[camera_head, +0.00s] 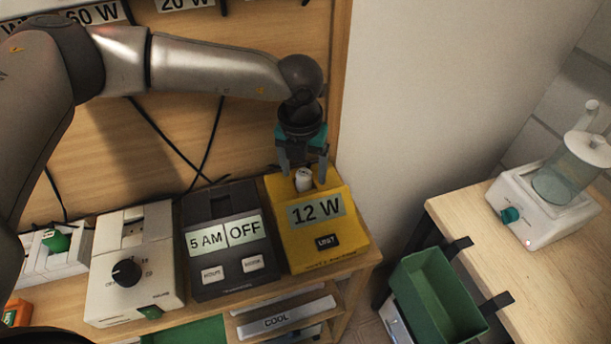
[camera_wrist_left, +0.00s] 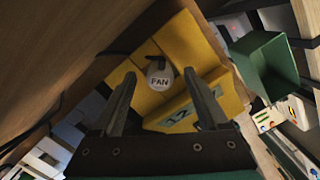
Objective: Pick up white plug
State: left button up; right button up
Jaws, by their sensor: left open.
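The white plug (camera_head: 304,179) stands in the top of the yellow meter box (camera_head: 329,243), which reads 12 W. In the left wrist view the plug (camera_wrist_left: 159,75) carries the label FAN and sits in a recess of the yellow box (camera_wrist_left: 188,42). My left gripper (camera_head: 302,174) points down over the plug in the head view, its fingers apart with the plug between them. In the left wrist view the open fingers (camera_wrist_left: 163,98) lie on either side of the plug, with gaps showing; contact is not visible. My right gripper is in neither view.
A dark timer box (camera_head: 222,262) reading 5 AM OFF and a white dial box (camera_head: 133,265) stand left of the yellow box. A wooden panel rises behind. A green bin (camera_head: 437,292) hangs at the right table, which holds a white device (camera_head: 541,210).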

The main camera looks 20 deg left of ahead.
pick_arm(q)
jog(key=shift+w+f, duration=0.2)
jog(key=shift+f, duration=0.4)
jog(key=shift+s+r, duration=0.1)
jog(key=shift+s, duration=0.05)
grip_shut()
